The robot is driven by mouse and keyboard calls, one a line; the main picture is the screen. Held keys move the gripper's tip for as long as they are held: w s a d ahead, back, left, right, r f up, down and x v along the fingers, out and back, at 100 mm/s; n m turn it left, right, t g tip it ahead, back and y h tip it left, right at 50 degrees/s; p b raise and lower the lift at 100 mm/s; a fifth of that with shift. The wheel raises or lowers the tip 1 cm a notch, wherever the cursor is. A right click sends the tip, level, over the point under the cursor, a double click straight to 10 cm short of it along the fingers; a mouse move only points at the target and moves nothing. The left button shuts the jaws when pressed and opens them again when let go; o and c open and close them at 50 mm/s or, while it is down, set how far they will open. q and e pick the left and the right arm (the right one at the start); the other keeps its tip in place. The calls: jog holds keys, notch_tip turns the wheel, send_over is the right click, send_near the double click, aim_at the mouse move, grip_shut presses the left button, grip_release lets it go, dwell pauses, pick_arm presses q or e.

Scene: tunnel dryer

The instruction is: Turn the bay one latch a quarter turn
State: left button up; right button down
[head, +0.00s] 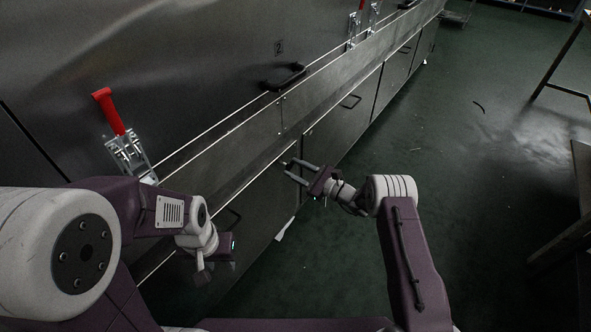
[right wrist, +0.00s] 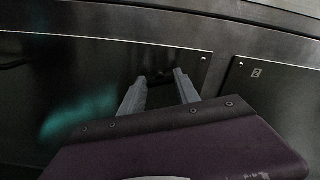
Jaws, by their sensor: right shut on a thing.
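My right gripper (head: 289,169) reaches the lower front panel (head: 262,195) of the dryer, near that panel's upper right corner. In the right wrist view its two grey fingers (right wrist: 160,76) point at the panel, with a small dark piece (right wrist: 161,77) between their tips. This piece appears to be the bay one latch; it is dim, and its turn angle cannot be told. The gripper is shut on it. My left gripper (head: 203,278) hangs in front of the panels at lower left, away from the latch; its finger opening is unclear.
A red-handled toggle clamp (head: 125,145) stands on the ledge at left, with more clamps (head: 356,25) at the far end. A black handle (head: 283,77) sits on the upper wall. Green floor (head: 430,150) is open at right, before a table frame (head: 560,60).

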jog(key=n, duration=0.3)
jog(key=shift+f+n, duration=0.1)
jog(key=shift+n, duration=0.3)
jog(key=n+b, duration=0.1)
jog(key=n, duration=0.2)
jog(key=shift+s, duration=0.1)
jog(key=shift+f+n+b, duration=0.15)
jog(key=shift+n+b, duration=0.65)
jog(key=shift+n, duration=2.7)
jog(key=c, duration=0.9)
grip_release()
